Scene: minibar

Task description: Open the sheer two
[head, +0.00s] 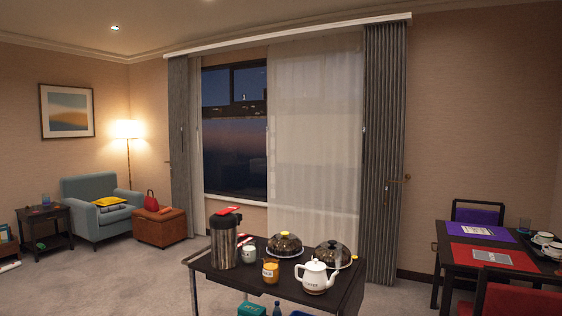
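A white sheer curtain (315,140) hangs over the right part of the window (235,135). A narrow strip of white sheer (196,130) hangs at the window's left side, next to the grey left drape (181,140). The window between the two sheers is uncovered and shows a dusk sky. A grey right drape (383,150) is gathered at the right end, with a small handle or wand (406,178) beside it. Neither of my grippers shows in the head view.
A dark trolley (222,276) with a flask (224,240), a white teapot (316,277) and covered cakes stands in front of the window. A dining table (510,261) is at right. A blue armchair (90,205) and brown ottoman (159,227) are at left. Carpet is clear at front left.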

